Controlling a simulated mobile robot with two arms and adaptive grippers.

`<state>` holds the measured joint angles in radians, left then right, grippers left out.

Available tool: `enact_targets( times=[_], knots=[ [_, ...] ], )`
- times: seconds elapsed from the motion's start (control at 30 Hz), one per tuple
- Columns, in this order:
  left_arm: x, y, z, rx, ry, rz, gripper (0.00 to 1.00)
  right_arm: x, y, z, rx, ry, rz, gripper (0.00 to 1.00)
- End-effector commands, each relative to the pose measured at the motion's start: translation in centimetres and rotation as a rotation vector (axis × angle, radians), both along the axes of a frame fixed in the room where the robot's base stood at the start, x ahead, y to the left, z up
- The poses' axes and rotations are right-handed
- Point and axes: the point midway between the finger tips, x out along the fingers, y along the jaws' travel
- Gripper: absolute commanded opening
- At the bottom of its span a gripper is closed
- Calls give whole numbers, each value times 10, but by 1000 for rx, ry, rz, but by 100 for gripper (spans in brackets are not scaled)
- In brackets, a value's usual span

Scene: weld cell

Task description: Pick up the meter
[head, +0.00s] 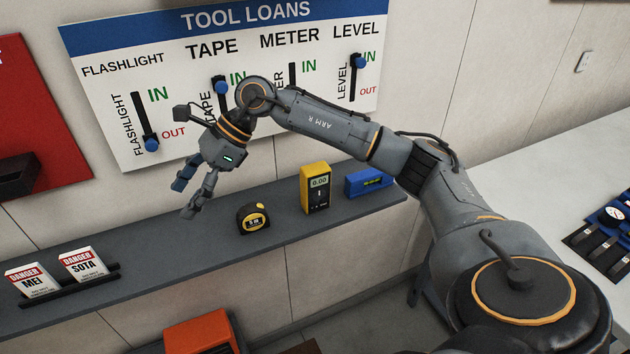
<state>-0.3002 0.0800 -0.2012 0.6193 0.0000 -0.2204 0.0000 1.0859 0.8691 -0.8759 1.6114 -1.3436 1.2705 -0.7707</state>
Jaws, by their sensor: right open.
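The yellow meter (315,187) with a dark face and a small display reading 0.00 stands upright on the grey shelf (180,247), between the tape measure and the blue level. My right gripper (186,198) is open and empty, above the shelf to the left of the tape measure and well left of the meter. Its fingers point down and to the left. My right arm passes above the meter without covering it. My left gripper does not show.
A yellow and black tape measure (252,218) sits left of the meter, a blue level (369,182) close on its right. Two danger tags (82,264) stand in a holder at the left. The tool loans board (180,75) with sliders hangs behind. An orange box (203,333) is below.

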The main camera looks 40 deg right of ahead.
Motion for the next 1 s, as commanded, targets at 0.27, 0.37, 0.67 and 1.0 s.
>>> enact_targets(
  times=[0.27,0.37,0.67,1.0],
  knots=[
    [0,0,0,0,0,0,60,-15,-199,37,-594,102,-45,66],
    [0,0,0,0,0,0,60,-31,-242,53,-696,164,-70,66],
    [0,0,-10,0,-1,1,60,-50,-275,44,-776,238,-88,66],
    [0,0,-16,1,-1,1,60,-50,-275,-8,-774,236,-90,66]
  ],
)
